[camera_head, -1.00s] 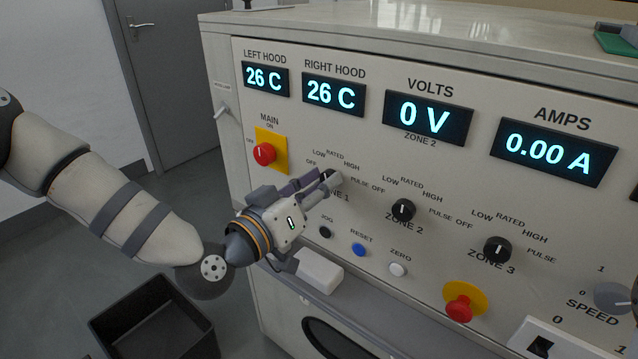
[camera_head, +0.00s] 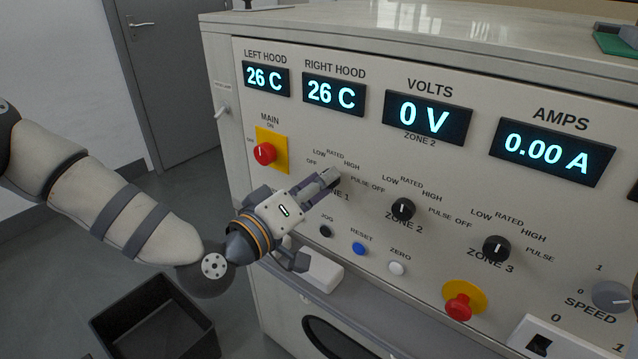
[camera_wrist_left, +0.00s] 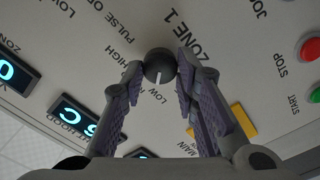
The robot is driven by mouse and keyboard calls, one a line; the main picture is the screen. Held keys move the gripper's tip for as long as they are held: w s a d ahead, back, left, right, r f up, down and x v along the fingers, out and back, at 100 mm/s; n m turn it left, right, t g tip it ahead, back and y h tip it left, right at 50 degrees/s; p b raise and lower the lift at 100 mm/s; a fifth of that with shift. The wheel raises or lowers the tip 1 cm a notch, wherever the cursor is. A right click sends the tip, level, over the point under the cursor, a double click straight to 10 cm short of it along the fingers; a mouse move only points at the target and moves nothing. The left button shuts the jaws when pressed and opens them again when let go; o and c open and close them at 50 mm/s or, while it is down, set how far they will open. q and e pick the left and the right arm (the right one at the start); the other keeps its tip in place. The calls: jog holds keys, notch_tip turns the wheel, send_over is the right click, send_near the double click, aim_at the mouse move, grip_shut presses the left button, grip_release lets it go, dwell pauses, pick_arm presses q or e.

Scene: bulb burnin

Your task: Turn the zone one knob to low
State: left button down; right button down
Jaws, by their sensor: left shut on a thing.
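The zone one knob (camera_wrist_left: 160,66) is round and dark, with a white mark. In the left wrist view the mark points down toward the LOW label (camera_wrist_left: 159,113). My left gripper (camera_wrist_left: 160,70) has a finger on each side of the knob and is shut on it. In the head view my left gripper (camera_head: 330,177) reaches the panel at zone one. Its fingers hide most of the knob there.
The zone two knob (camera_head: 403,209) and zone three knob (camera_head: 497,248) sit to the right. A red main switch (camera_head: 264,153) is at the left. JOG, RESET and ZERO buttons lie below my gripper. A black bin (camera_head: 150,315) stands on the floor.

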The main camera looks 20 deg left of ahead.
pick_arm(q)
jog(key=c, duration=1.2)
grip_release()
jog(key=shift+c, duration=0.2)
jog(key=v, duration=0.7)
jog(key=shift+s, duration=0.25)
